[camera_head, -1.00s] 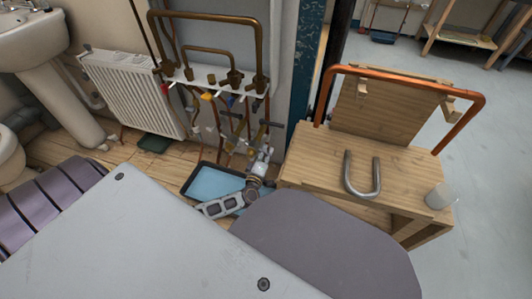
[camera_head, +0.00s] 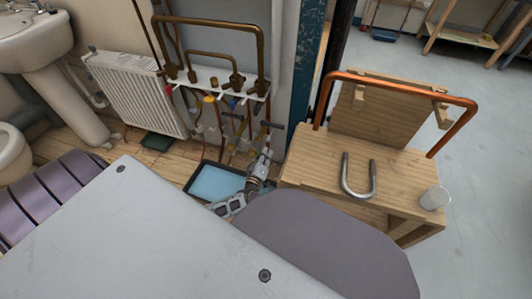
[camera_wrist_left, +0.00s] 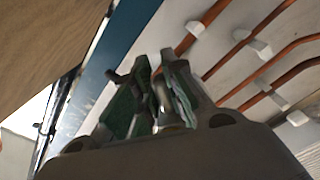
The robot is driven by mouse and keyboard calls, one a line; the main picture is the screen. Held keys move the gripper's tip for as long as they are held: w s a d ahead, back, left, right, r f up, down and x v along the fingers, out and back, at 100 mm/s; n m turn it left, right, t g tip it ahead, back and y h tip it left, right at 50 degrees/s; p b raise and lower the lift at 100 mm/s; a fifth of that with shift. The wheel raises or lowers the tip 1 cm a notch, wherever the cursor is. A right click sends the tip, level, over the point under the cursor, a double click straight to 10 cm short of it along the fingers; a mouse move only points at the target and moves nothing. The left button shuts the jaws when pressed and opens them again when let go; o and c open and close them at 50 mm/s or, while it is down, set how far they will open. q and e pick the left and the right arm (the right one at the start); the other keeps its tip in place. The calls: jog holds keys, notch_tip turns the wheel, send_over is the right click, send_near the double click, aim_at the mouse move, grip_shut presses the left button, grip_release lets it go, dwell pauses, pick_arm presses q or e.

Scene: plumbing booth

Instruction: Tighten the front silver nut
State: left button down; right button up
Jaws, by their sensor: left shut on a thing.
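The pipe rig (camera_head: 212,78) stands against the wall, with brown pipes and several valves hanging low on it. My left gripper (camera_head: 264,153) reaches in at the low valves on the rig's right side. In the left wrist view its two green-lined fingers (camera_wrist_left: 158,92) are closed around a small silver piece, which appears to be the silver nut (camera_wrist_left: 166,106). The fingers cover much of it, and a dark lever-like part shows beside the left finger. In the head view the nut is too small and hidden to make out. My right gripper is out of view.
A blue tray (camera_head: 214,183) lies on the floor below the rig. A wooden bench (camera_head: 310,160) with a U-shaped pipe (camera_head: 346,180), a copper pipe (camera_head: 400,84) and a cup (camera_head: 434,198) stands to the right. A white radiator (camera_head: 136,95) is at the left.

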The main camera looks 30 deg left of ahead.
pick_arm(q)
jog(key=shift+f, duration=0.1)
jog(key=c, duration=1.5)
grip_release()
jog(key=shift+o, duration=0.2)
